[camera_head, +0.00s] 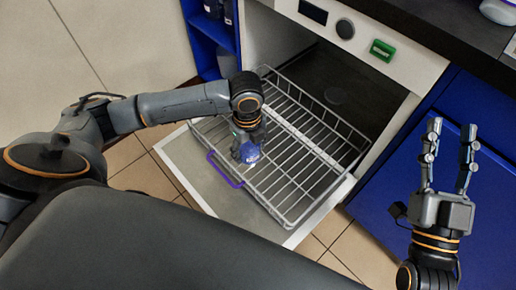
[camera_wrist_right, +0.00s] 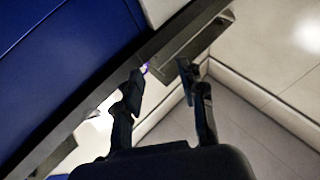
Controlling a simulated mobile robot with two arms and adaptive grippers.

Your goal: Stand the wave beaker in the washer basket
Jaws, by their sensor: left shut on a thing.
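The wave beaker (camera_head: 247,152), with blue on its side, is under my left gripper (camera_head: 248,132) in the head view. My left gripper points down and is shut on the beaker's upper part, hiding it. The beaker looks upright over the left front part of the washer basket (camera_head: 306,140). I cannot tell whether its base touches the wires. The grey wire basket has a purple handle (camera_head: 224,170) and is pulled out on the open washer door (camera_head: 196,180). My right gripper (camera_head: 449,143) is open and empty at the right; its spread fingers show in the right wrist view (camera_wrist_right: 160,85).
The washer opening (camera_head: 335,85) is behind the basket, with a control panel (camera_head: 370,40) above it. Blue cabinets (camera_head: 408,190) stand to the right under a dark worktop (camera_head: 440,30). A blue shelf (camera_head: 212,32) is at the back left. The basket's right part is empty.

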